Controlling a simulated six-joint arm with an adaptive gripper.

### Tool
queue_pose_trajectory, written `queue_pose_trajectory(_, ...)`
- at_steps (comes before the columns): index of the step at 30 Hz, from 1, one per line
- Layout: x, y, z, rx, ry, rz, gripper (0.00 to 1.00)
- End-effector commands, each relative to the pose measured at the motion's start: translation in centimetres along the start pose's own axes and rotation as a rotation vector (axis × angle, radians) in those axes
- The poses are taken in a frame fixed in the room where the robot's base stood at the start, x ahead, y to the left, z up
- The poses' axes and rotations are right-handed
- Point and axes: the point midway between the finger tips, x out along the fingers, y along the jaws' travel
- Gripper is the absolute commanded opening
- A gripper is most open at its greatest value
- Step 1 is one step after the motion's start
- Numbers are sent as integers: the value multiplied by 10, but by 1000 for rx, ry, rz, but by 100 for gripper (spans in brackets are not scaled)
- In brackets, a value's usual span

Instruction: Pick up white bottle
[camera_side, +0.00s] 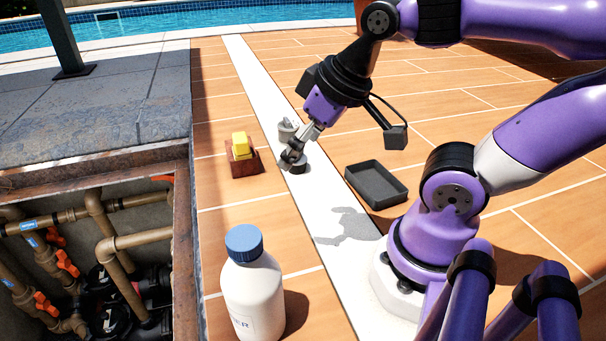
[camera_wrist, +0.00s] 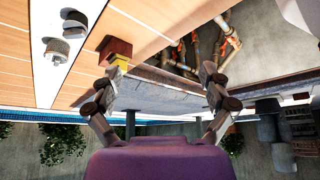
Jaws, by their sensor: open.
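The white bottle (camera_side: 253,295) with a blue cap (camera_side: 244,242) stands upright on the orange tiles at the front of the side view, near the pit edge. I cannot make it out for sure in the wrist view. My gripper (camera_side: 293,152) is well behind the bottle and to its right in the side view. In the wrist view my gripper (camera_wrist: 162,82) has its two fingers spread wide, with nothing held between them.
A brown box with a yellow block (camera_side: 241,146) is left of my gripper. A grey cylinder (camera_side: 287,131) and a dark puck (camera_side: 297,167) are near it. An empty dark tray (camera_side: 376,184) lies right. The open pipe pit (camera_side: 90,255) is left of the bottle.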

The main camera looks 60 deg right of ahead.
Motion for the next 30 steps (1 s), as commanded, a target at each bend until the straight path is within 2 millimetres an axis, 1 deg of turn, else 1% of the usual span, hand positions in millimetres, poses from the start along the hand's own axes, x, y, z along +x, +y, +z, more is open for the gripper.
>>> queue_pose_trajectory(3,0,0,0,0,0,0,91)
queue_pose_trajectory(4,0,0,0,0,0,0,81)
queue_pose_trajectory(14,0,0,0,0,0,0,81)
queue_pose_trajectory(17,-2,-6,-2,-26,0,-16,81)
queue_pose_trajectory(20,-13,-32,-8,-136,-11,-79,81)
queue_pose_trajectory(21,-20,-48,-11,-203,-17,-116,81)
queue_pose_trajectory(23,-34,-72,-12,-314,-28,-173,81)
queue_pose_trajectory(24,-43,-88,-11,-385,-35,-209,81)
queue_pose_trajectory(27,-66,-118,-5,-545,-52,-281,81)
queue_pose_trajectory(30,-82,-137,2,-655,-62,-327,81)
